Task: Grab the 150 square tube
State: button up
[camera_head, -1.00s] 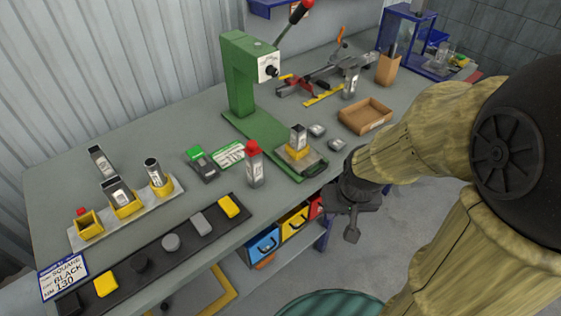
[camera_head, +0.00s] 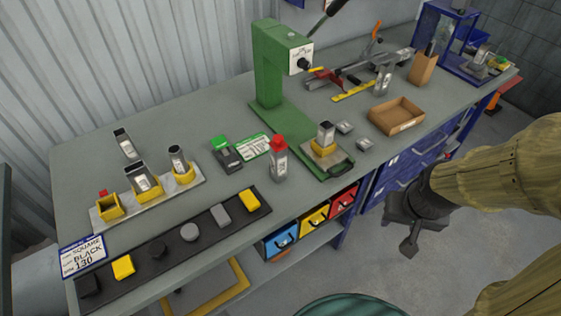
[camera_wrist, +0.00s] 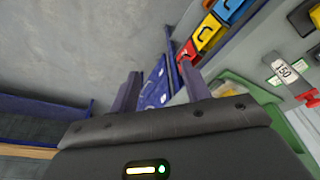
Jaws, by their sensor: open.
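In the wrist view a grey piece labelled 150 (camera_wrist: 288,70) shows at the right, with red at one end. It looks like the upright red-topped grey piece (camera_head: 279,162) near the bench's front edge in the head view, but its label is too small there to be sure. Other grey tubes stand in a yellow holder (camera_head: 155,194) at the left and in a yellow seat on the green press base (camera_head: 326,133). My gripper (camera_wrist: 160,88) is open and empty, with floor and blue drawers beyond its fingers. In the head view it hangs beyond the bench's front edge, right of the coloured bins.
A green press (camera_head: 268,70) stands behind the red-topped piece. A black strip (camera_head: 172,262) with several caps lies along the front edge, by a card (camera_head: 83,256) reading SQUARE BLACK 130. A cardboard tray (camera_head: 397,115) is at the right. Coloured bins (camera_head: 315,218) sit under the bench.

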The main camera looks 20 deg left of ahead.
jog(key=shift+o, duration=1.1)
jog(key=shift+w+f, duration=0.2)
jog(key=shift+w, duration=0.1)
jog(key=w+a+f+n+t+y+b, duration=0.25)
jog(key=w+a+n+t+b, duration=0.35)
jog(key=w+a, duration=0.35)
jog(key=a+r+n+y+b, duration=0.2)
jog(key=a+y, duration=0.5)
jog(key=a, duration=0.5)
jog(key=shift+a+n+y+b, duration=0.25)
jog(key=shift+n+y+b, duration=0.1)
jog(key=shift+n+b, duration=0.7)
jog(key=shift+a+r+m+p, duration=0.15)
jog(key=shift+r+m+p, duration=0.1)
jog(key=shift+p, duration=0.3)
jog(key=p, duration=0.3)
jog(key=shift+w+a+p, duration=0.3)
jog(key=shift+w+a, duration=0.05)
jog(key=shift+a, duration=0.05)
jog(key=shift+w+a+f+p, duration=0.15)
jog(key=shift+a+f+p, duration=0.05)
jog(key=shift+p, duration=1.05)
